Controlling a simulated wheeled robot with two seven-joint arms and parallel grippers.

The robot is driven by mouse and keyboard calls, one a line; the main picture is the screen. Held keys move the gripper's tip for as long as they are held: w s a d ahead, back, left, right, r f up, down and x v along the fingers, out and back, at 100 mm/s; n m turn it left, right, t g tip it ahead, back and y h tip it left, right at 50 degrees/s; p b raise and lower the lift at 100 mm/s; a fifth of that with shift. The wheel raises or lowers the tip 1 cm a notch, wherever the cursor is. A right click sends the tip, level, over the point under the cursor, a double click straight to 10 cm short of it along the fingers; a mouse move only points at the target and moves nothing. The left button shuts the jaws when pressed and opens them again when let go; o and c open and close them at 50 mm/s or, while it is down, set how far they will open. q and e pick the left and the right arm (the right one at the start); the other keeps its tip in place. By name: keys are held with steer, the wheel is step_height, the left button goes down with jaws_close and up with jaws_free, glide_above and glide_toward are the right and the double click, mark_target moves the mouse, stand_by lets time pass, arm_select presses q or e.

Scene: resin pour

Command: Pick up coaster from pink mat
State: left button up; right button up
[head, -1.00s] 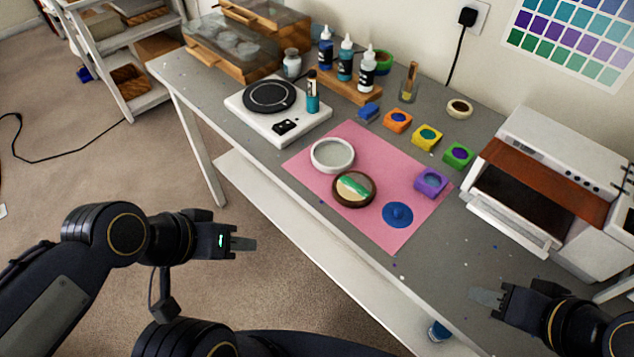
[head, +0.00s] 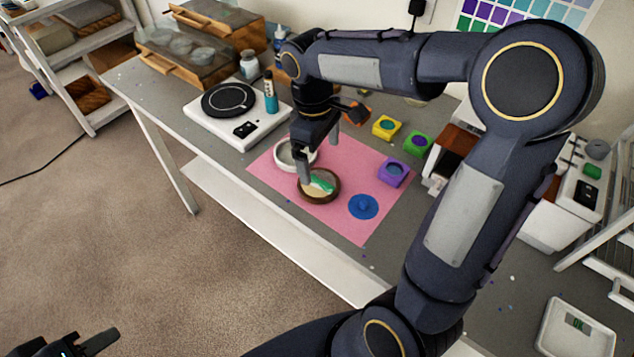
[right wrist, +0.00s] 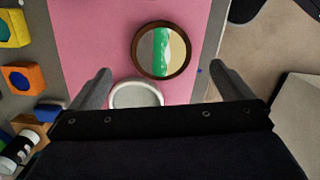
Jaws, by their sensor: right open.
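The coaster (head: 322,188), a round disc with a dark brown rim and a green and cream face, lies on the pink mat (head: 345,226). In the right wrist view the coaster (right wrist: 161,51) shows whole, a little beyond the line between the fingertips. My right gripper (head: 319,160) is open and empty, above the mat over the white ring and the coaster's edge. One finger hides part of the coaster's rim in the head view. My left gripper (head: 98,342) is at the bottom left edge, off the table, mostly cut off.
A white ring mould (right wrist: 136,94) sits close beside the coaster. A purple block (head: 393,173) and a blue round piece (head: 363,207) are also on the mat. A white hot plate (head: 238,112) stands to the left.

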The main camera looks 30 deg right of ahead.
mark_target(318, 183)
steer(key=shift+w+f, duration=0.25)
steer(key=shift+f, duration=0.1)
steer(key=f, duration=0.7)
steer(key=shift+s+a+f, duration=0.15)
steer(key=shift+s+f, duration=0.05)
steer(key=shift+f, duration=0.05)
steer(key=c, duration=0.8)
steer(key=shift+r, duration=0.1)
steer(key=shift+c, duration=0.2)
